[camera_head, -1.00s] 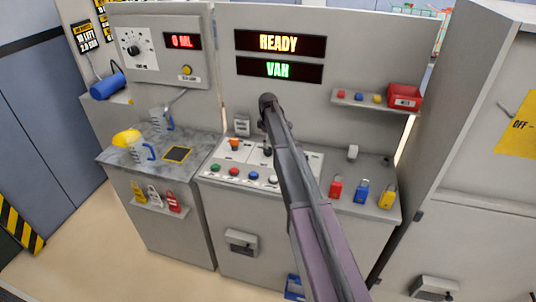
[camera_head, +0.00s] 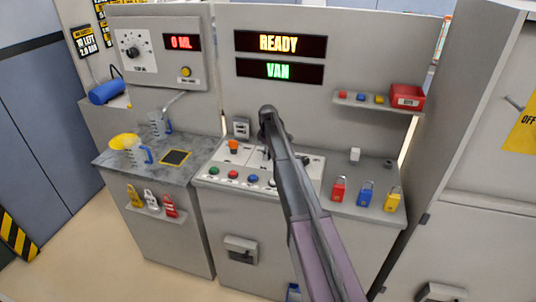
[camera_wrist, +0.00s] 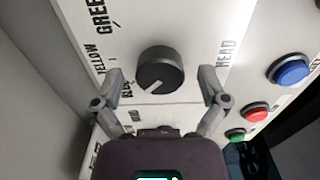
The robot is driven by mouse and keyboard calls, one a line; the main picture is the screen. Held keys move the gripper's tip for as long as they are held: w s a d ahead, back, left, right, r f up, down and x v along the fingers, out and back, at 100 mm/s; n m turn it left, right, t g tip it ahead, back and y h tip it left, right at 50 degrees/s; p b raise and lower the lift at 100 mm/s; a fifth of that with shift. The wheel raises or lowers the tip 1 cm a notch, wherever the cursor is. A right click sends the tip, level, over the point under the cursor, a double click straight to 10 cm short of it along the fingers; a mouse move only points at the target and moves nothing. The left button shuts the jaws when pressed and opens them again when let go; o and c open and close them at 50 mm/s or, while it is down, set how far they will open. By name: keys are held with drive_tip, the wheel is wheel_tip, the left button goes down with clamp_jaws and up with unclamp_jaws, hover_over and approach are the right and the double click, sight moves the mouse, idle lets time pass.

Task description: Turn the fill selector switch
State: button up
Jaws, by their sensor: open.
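A round black knob (camera_wrist: 160,68) with a white pointer line stands on a white panel in the wrist view. Its pointer is aimed toward the lower left. Colour words, including GREEN and YELLOW, are printed to its left, and HEAD to its right. My gripper (camera_wrist: 159,74) is open, with one finger on each side of the knob and gaps on both sides. In the head view, a dial (camera_head: 132,50) sits on the upper left box beside a red 0 ML display (camera_head: 182,42). My arm covers part of the white console (camera_head: 205,176), and the gripper's fingers cannot be made out there.
Blue (camera_wrist: 289,69), red (camera_wrist: 257,112) and green (camera_wrist: 236,135) buttons lie right of the knob. An orange-topped control (camera_head: 233,145) stands on the console. Jugs and a yellow item lie on the left worktop (camera_head: 195,165). Signs read READY and VAN.

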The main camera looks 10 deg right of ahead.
drive_tip(key=c, duration=1.2)
drive_tip(key=shift+o, duration=0.2)
drive_tip(key=shift+m, duration=0.4)
drive_tip(key=m, duration=0.7)
drive_tip(key=shift+s+m, duration=0.1)
drive_tip(key=shift+m, duration=0.3)
drive_tip(key=m, duration=0.9)
drive_tip(key=shift+m, duration=0.3)
